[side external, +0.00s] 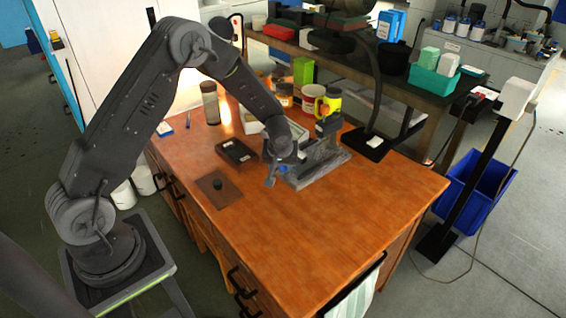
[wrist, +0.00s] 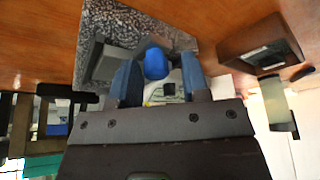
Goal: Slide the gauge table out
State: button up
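The gauge table is a grey speckled stone-like block (side external: 325,170) on the wooden bench, with a lighter metal part on top. Its speckled surface also fills the top of the wrist view (wrist: 125,22). A blue knob (wrist: 156,62) shows at its near side and is small in the side external view (side external: 283,168). My gripper (side external: 275,176) is at this near end. In the wrist view my gripper (wrist: 160,66) is open, with the knob between the fingers, closer to the left one. A gap shows on the right. Contact cannot be told.
A dark box (side external: 237,154) and a brown plate with a black knob (side external: 218,188) lie on the bench, left of my gripper. Jars (side external: 312,98) and a yellow container (side external: 329,103) stand behind. The front right of the wooden bench (side external: 340,225) is clear.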

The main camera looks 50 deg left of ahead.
jog(key=shift+o, duration=0.8)
jog(key=shift+w, duration=0.1)
jog(key=shift+r, duration=0.1)
jog(key=shift+d+r, duration=0.1)
jog(key=shift+r, duration=0.1)
jog(key=v, duration=1.3)
jog(key=shift+s, duration=0.25)
jog(key=shift+r, duration=0.1)
jog(key=s+d+r+m+t+h, duration=0.1)
jog(key=s+d+r+m, duration=0.2)
jog(key=s+r, duration=0.2)
jog(key=s+d+r+m+h, duration=0.1)
jog(key=s+r, duration=0.4)
jog(key=s, duration=0.6)
jog(key=s+d+r+m+t+h, duration=0.1)
jog(key=s+d+r+m, duration=0.3)
jog(key=s, duration=0.4)
jog(key=shift+s+d+r+m+t, duration=0.3)
jog(key=shift+s+d+r+m, duration=0.15)
jog(key=shift+r, duration=0.35)
